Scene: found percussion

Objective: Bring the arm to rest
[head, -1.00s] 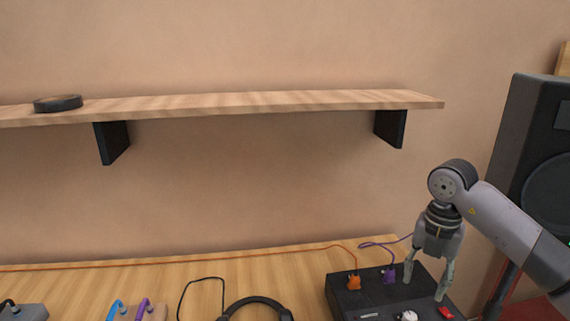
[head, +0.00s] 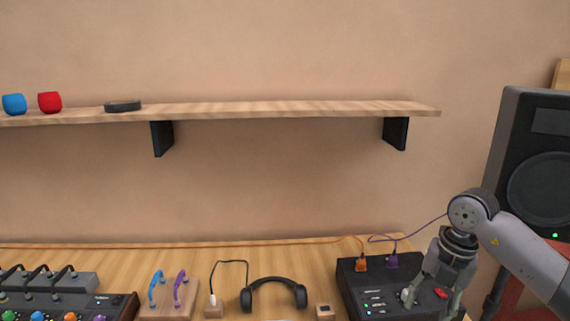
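My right arm (head: 525,250) comes in from the right edge, bent at a grey joint. My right gripper (head: 432,298) points down over the right part of a black box (head: 350,283) on the desk. Its fingers are apart with nothing held between them. A white knob (head: 407,296) shows beside the left finger, and a red switch (head: 441,293) shows between the fingers. I cannot tell whether a finger touches the box. Green lights glow on the box. My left gripper is not in view.
A wooden shelf (head: 300,108) holds a blue cup (head: 14,104), a red cup (head: 50,102) and a black disc (head: 123,105). Headphones (head: 273,282), a mixer (head: 50,300) and cables lie on the desk (head: 210,258). A tall speaker (head: 535,150) stands at the right.

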